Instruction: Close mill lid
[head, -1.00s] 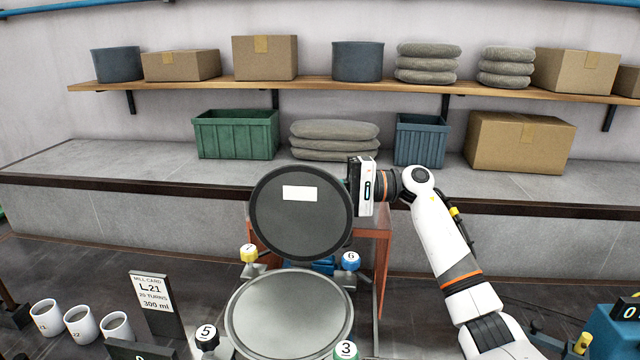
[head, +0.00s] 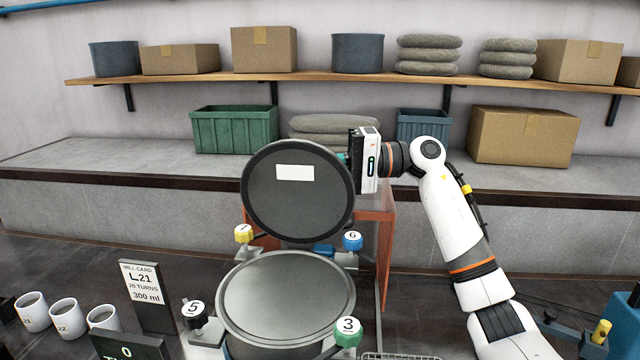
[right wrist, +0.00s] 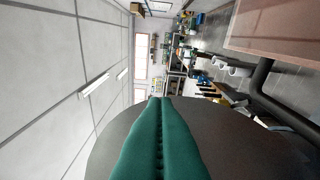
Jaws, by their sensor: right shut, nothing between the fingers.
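The mill lid (head: 297,205) is a dark round disc with a white label, standing raised and open behind the mill drum. The mill's round grey top (head: 285,295) lies below it, uncovered by the lid. My right gripper (head: 345,158) is at the lid's upper right edge, its fingertips partly hidden behind the rim. In the right wrist view its green fingers (right wrist: 160,130) are shut together with nothing between them, and the dark lid (right wrist: 225,135) spreads out close by. I cannot tell whether they touch it. My left gripper is not in view.
Numbered clamp knobs surround the mill: yellow 7 (head: 243,233), blue 6 (head: 352,240), black 5 (head: 194,308) and green 3 (head: 348,331). A mill card (head: 147,295) and white cups (head: 64,316) stand left. An orange frame (head: 388,225) is behind the lid.

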